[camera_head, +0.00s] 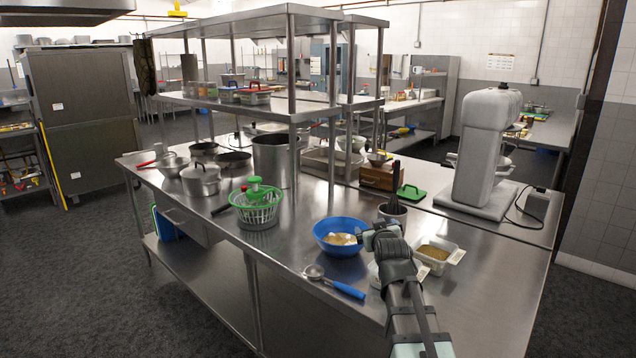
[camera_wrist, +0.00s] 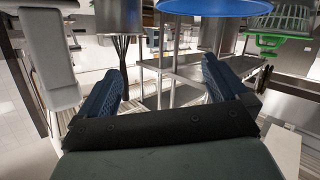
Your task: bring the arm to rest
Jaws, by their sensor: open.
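My gripper (camera_head: 372,236) is above the steel worktop (camera_head: 480,290), beside the right rim of a blue bowl (camera_head: 341,224) with pale contents. In the wrist view my gripper (camera_wrist: 164,88) shows two dark blue fingers spread wide apart with nothing between them. The blue bowl also shows at the top of the wrist view (camera_wrist: 213,8). My forearm reaches in from the lower right of the head view and hides part of a pale dish behind it.
An ice-cream scoop with a blue handle (camera_head: 340,286) lies left of my arm. A container with brown contents (camera_head: 434,256) is close on the right. A green colander (camera_head: 257,210), a lidded pot (camera_head: 201,180) and a stand mixer (camera_head: 486,150) stand further off. The worktop's front right is clear.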

